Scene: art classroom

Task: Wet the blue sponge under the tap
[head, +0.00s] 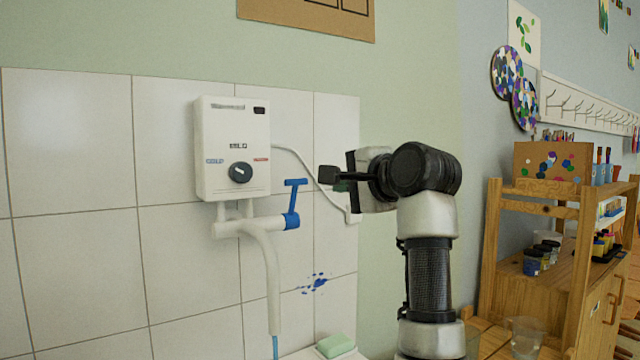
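The tap's white spout (272,285) hangs from a pipe under a white water heater (233,150) on the tiled wall. Its blue lever (294,203) stands up at the right end of the pipe. A narrow blue streak, which looks like water, shows below the spout mouth at the bottom edge. My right gripper (329,177) points left, just right of the lever in the picture; whether it touches the lever is unclear. Its fingers are seen side-on, so their opening cannot be told. The blue sponge and my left gripper are not in view.
A pale green block (335,345) lies on a white ledge at the bottom. A wooden shelf (545,190) with jars and a painted box stands at the right. A cable and wall socket (353,216) are behind my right gripper.

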